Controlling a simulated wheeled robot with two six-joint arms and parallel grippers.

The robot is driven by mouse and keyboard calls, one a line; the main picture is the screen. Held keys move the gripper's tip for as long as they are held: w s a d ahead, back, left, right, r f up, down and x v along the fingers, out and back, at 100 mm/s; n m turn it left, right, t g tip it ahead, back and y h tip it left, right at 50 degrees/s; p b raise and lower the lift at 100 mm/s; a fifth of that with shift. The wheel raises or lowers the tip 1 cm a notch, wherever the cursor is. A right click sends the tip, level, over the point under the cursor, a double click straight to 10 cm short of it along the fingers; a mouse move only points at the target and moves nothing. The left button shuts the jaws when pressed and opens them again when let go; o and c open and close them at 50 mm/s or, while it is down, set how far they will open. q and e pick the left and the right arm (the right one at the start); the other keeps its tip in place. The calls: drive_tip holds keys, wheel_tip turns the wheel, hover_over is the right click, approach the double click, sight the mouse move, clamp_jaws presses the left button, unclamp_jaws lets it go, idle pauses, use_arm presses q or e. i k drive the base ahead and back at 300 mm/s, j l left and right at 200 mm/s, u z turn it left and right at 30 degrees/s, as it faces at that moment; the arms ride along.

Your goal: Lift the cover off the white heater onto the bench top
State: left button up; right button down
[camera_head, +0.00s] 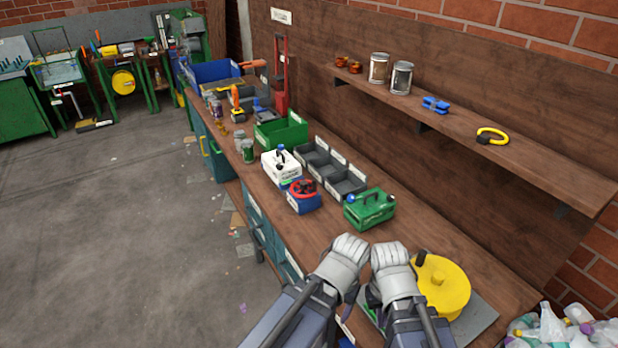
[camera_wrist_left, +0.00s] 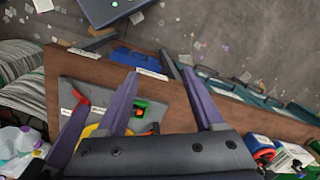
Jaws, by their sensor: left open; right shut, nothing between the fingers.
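A white box with a dark handle and a blue knob on top (camera_head: 281,170) stands on the bench (camera_head: 262,205), left of centre in the head view. It may be the white heater; I cannot tell which part is its cover. A yellow round lid-like piece with a knob (camera_head: 446,288) sits over a grey plate (camera_head: 480,318) at the near end, partly behind my right arm. My left gripper (camera_head: 350,245) is near the bench's front edge; in the left wrist view its fingers are spread and empty (camera_wrist_left: 160,74). My right gripper (camera_head: 391,254) is shut and empty, beside the yellow piece.
A blue box with a red top (camera_head: 303,198) and a green box with a handle (camera_head: 370,210) stand near the white box. Grey bins (camera_head: 345,182) are behind. A shelf (camera_head: 540,168) with cans overhangs the bench. Clear bench top lies between the green box and my grippers.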

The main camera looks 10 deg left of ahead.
sight(292, 168)
drive_tip(key=j+z, duration=0.1)
drive_tip(key=z, duration=0.25)
drive_tip(key=i+j+z, duration=0.1)
drive_tip(key=z, duration=0.25)
drive_tip(key=i+j+z, duration=0.1)
drive_tip(key=j+z, duration=0.2)
drive_tip(key=j, duration=0.4)
drive_tip(key=j+z, duration=0.25)
drive_tip(key=j, duration=0.4)
drive_tip(key=j+z, duration=0.1)
drive_tip(key=j, duration=1.85)
